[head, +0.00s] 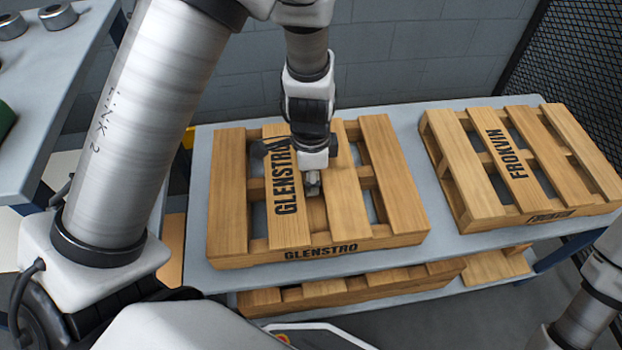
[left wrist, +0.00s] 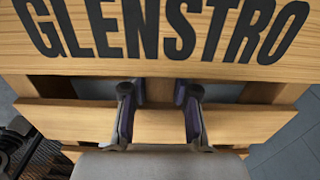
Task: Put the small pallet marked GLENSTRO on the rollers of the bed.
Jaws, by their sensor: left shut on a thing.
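The wooden pallet marked GLENSTRO (head: 347,200) is at the left end of the grey rack top, its name on a slat and on the front edge. My left gripper (head: 313,185) reaches down between its slats from above and is shut on the pallet. In the left wrist view, the two dark fingers (left wrist: 158,112) sit on either side of a middle wooden part of the pallet (left wrist: 150,64). The pallet looks level; I cannot tell whether it rests on the rack top. My right gripper is out of view. I cannot make out the bed's rollers.
A pallet marked FROKVIN (head: 512,160) stands on the rack top (head: 402,119) to the right. More pallets (head: 335,293) lie on the lower shelf. A grey table (head: 52,90) with metal round parts (head: 57,15) is at the left. A wall and black mesh (head: 572,65) are behind.

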